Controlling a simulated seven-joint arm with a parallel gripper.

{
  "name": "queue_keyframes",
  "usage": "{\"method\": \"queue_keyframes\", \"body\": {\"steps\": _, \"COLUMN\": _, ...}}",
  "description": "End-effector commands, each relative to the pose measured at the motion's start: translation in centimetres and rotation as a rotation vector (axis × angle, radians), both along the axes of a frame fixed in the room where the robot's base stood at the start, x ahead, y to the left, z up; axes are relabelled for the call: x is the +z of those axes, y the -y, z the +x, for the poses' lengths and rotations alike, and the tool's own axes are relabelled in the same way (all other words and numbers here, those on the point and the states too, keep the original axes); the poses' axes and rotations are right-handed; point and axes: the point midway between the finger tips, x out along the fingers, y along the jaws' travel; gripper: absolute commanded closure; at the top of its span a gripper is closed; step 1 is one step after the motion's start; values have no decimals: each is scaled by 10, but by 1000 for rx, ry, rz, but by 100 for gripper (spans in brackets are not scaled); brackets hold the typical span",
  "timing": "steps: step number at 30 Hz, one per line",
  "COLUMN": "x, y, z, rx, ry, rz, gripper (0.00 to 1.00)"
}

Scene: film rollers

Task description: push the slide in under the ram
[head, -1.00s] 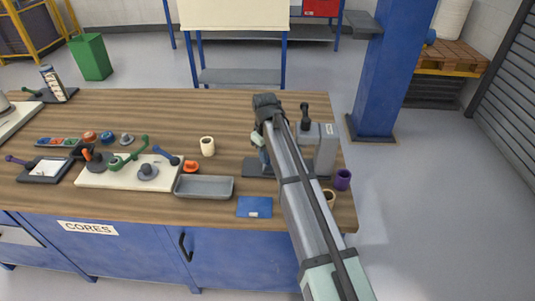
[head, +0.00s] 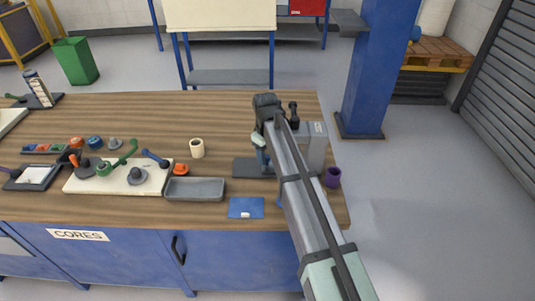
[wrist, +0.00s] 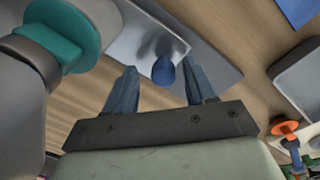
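The slide (wrist: 150,35) is a light grey plate with an upright blue knob (wrist: 163,70) in the wrist view. It lies on a dark grey base (head: 243,168). The press (head: 316,146) stands right of the base in the head view, largely behind my arm. In the wrist view a teal collar (wrist: 62,32) on a grey cylinder, perhaps the ram, is at the left. My gripper (wrist: 160,72) is open, its two fingers apart with the knob between or just beyond their tips. I cannot tell whether they touch it. In the head view my gripper (head: 260,150) is above the base.
A grey tray (head: 195,189) and a blue card (head: 245,208) lie left and in front of the base. A cream cup (head: 197,148) stands behind the tray. A purple cup (head: 333,177) is near the right table edge.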

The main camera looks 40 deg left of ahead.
Motion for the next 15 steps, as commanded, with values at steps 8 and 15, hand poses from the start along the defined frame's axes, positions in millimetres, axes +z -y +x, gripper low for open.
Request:
{"method": "queue_keyframes", "body": {"steps": 8, "x": 9, "y": -1, "z": -1, "rx": 0, "ry": 0, "rz": 2, "gripper": 45}}
{"method": "queue_keyframes", "body": {"steps": 15, "x": 47, "y": -2, "z": -2, "rx": 0, "ry": 0, "rz": 3, "gripper": 45}}
